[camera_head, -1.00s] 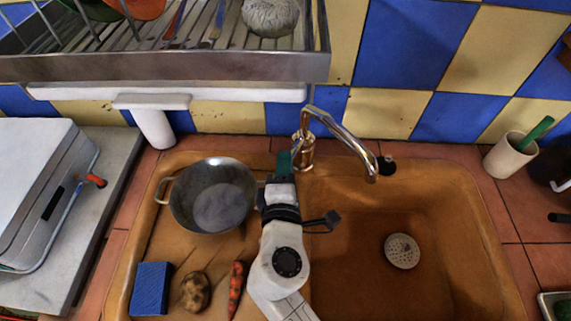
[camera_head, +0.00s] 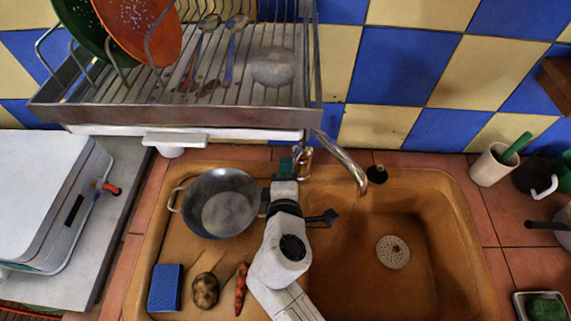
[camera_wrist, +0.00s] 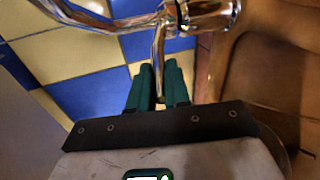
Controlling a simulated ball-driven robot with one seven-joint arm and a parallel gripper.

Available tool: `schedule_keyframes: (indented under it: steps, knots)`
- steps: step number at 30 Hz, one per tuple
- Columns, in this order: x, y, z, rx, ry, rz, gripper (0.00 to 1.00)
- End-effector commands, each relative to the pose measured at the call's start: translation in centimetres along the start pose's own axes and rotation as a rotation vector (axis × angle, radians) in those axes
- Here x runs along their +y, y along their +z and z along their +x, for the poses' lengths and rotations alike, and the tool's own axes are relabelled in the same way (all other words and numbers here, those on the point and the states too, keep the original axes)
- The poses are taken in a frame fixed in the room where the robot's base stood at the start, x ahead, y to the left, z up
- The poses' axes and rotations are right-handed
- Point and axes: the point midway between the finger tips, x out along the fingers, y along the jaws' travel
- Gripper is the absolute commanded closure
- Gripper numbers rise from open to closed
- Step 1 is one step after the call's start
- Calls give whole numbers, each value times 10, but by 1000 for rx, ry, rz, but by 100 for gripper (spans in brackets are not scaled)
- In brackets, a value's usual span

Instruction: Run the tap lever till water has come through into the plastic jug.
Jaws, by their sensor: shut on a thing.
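The chrome tap (camera_head: 343,157) stands behind the sink, its curved spout over the right basin. No water stream shows below the spout. In the wrist view the tap body (camera_wrist: 213,14) is at the top, with a thin metal lever (camera_wrist: 158,50) hanging from it. My gripper (camera_wrist: 158,78) has its green fingers closed around the lever's lower end. In the head view my gripper (camera_head: 287,166) is at the left side of the tap base, and the lever is hidden there. I see no plastic jug in either view.
A metal two-handled pan (camera_head: 205,192) sits just left of my gripper. A blue sponge (camera_head: 165,287), potato (camera_head: 205,290) and carrot (camera_head: 241,287) lie in front. A dish rack (camera_head: 180,117) overhangs behind. The right basin (camera_head: 410,290) has a drain strainer (camera_head: 393,252) and is otherwise clear.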

Motion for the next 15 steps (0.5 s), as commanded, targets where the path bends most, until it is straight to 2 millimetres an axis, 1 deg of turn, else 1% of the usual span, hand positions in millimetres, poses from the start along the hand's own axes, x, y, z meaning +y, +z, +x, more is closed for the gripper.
schedule_keyframes:
  steps: [1,14,15]
  knots:
    - [4,5,0,-9,-11,4,100]
    - [2,5,2,-9,-24,10,100]
    - [2,6,2,-9,-24,10,80]
